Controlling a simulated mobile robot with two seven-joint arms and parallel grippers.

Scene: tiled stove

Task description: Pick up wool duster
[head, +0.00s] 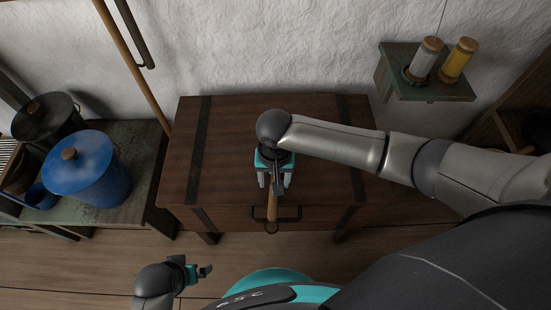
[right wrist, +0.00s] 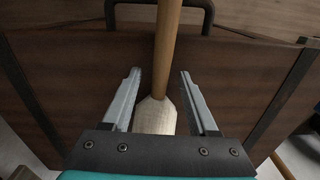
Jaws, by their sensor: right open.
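The wool duster has a wooden handle (head: 272,207) that points toward the front edge of the chest in the head view. In the right wrist view, my right gripper's open fingers (right wrist: 160,76) stand on either side of the duster, with a visible gap on each side. My left gripper (head: 203,271) is low at the front left, away from the duster; its jaw state is unclear.
The duster is at a dark wooden chest (head: 230,130) with a front handle (head: 290,213). A bench at left bears a blue pot (head: 85,175) and a dark pot (head: 45,117). A pole (head: 135,70) leans at left.

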